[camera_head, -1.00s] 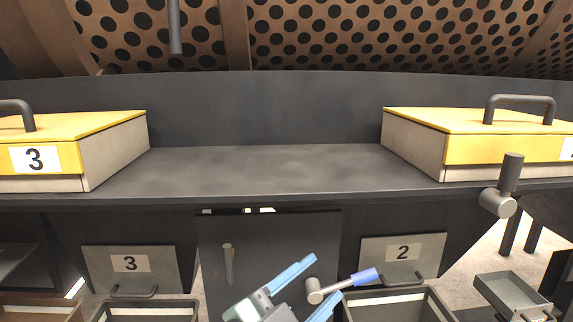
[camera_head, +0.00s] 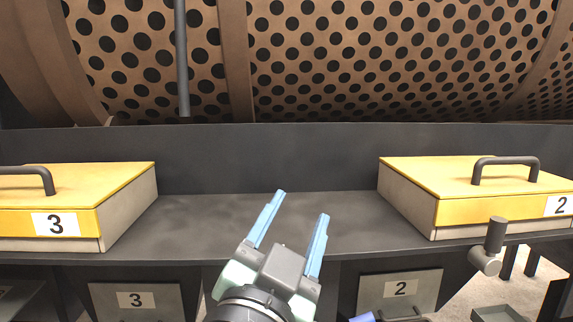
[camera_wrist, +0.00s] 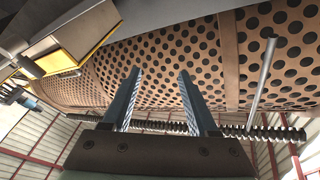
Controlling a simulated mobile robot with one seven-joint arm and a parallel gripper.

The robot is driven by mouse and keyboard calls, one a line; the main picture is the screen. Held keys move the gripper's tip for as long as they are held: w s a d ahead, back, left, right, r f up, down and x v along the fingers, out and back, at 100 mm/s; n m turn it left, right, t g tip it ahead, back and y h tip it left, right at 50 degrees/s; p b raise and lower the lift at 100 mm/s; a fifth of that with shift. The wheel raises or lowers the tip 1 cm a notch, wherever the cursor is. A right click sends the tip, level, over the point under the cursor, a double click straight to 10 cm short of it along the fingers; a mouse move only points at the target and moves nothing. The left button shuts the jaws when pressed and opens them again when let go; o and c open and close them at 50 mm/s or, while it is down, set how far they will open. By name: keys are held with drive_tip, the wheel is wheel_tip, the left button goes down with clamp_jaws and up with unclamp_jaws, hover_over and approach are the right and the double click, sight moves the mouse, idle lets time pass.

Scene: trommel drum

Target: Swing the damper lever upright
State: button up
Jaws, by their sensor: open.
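A lever with a blue grip (camera_head: 362,317) shows only its end at the bottom edge of the head view; its pivot is out of sight. I cannot tell from the frames whether it is the damper lever. Another lever, grey and short (camera_head: 494,238), stands nearly upright on its round hub at the right. My gripper (camera_head: 301,205) is open and empty, with blue fingers pointing up in front of the dark shelf, well above and left of the blue grip. In the wrist view my gripper (camera_wrist: 158,72) spreads its fingers before the drum, with no lever between them.
The perforated brown drum (camera_head: 400,60) fills the back. Yellow-topped boxes stand left (camera_head: 75,185) and right (camera_head: 470,185) on the shelf (camera_head: 200,225), clear between them. A grey rod (camera_head: 182,60) hangs before the drum. Numbered panels (camera_head: 135,300) are below.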

drive_tip(key=shift+n+t+y, duration=0.6)
drive_tip(key=shift+n+t, duration=0.1)
drive_tip(key=shift+n, duration=0.1)
drive_tip(key=shift+s+a+r+p, duration=0.15)
drive_tip(key=shift+s+r+p, duration=0.05)
drive_tip(key=shift+r, duration=0.6)
drive_tip(key=shift+s+a+r+p, duration=0.15)
drive_tip(key=shift+r+p, duration=0.05)
drive_tip(key=shift+r, duration=0.65)
drive_tip(key=shift+s+a+r+p, duration=0.15)
drive_tip(key=shift+s+r+p, duration=0.05)
drive_tip(key=shift+r, duration=0.6)
